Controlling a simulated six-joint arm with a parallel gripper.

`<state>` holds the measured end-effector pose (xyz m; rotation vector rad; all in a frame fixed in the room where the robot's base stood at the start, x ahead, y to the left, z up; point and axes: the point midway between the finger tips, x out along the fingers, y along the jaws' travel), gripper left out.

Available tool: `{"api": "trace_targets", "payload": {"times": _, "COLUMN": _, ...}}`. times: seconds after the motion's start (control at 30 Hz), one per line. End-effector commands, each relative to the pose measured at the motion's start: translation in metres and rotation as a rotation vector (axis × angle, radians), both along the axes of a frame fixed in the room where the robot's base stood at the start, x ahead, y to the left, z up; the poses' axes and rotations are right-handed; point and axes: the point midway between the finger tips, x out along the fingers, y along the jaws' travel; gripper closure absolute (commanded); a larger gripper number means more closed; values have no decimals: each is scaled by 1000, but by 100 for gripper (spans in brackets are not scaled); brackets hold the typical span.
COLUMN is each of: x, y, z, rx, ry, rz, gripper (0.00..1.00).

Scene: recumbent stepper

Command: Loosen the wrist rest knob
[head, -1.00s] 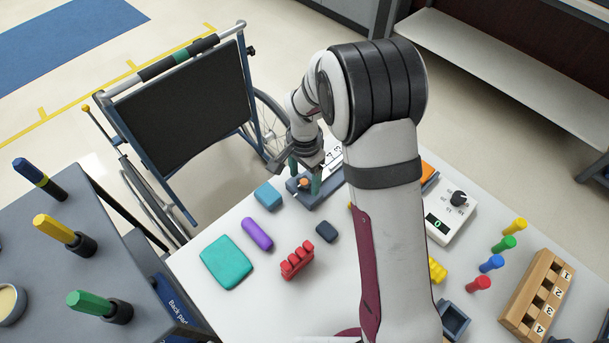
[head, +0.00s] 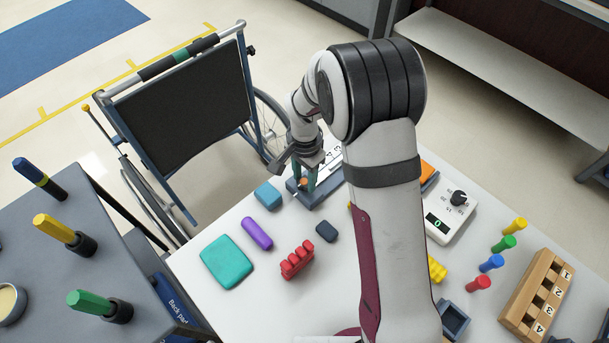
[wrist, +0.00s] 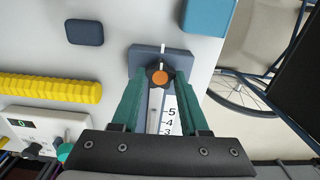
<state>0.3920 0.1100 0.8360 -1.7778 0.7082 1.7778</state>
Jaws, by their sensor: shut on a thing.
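The wrist rest knob (wrist: 157,75) has an orange cap and dark lobes. It sits on a blue-grey base (wrist: 139,55) with a slot and a white number scale (wrist: 169,118) in the wrist view. My gripper (wrist: 158,82) has its green fingers on either side of the knob and is shut on it. In the head view, my gripper (head: 306,178) points down at the knob (head: 304,183) near the table's far edge. The fingers partly hide the knob there, and my arm hides part of the scale.
A light blue block (head: 268,194), purple roll (head: 257,233), dark pad (head: 326,231) and red grip (head: 297,260) lie on the white table (head: 205,315). A wheelchair (head: 185,105) stands beyond its far left edge. A dial box (head: 451,216) is to the right.

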Motion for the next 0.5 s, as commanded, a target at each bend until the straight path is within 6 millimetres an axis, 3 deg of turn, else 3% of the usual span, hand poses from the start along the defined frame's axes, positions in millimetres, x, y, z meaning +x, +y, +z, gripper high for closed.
{"api": "trace_targets", "payload": {"times": 0.5, "x": 0, "y": 1, "z": 1, "rx": 0, "ry": 0, "rz": 382, "gripper": 100}}
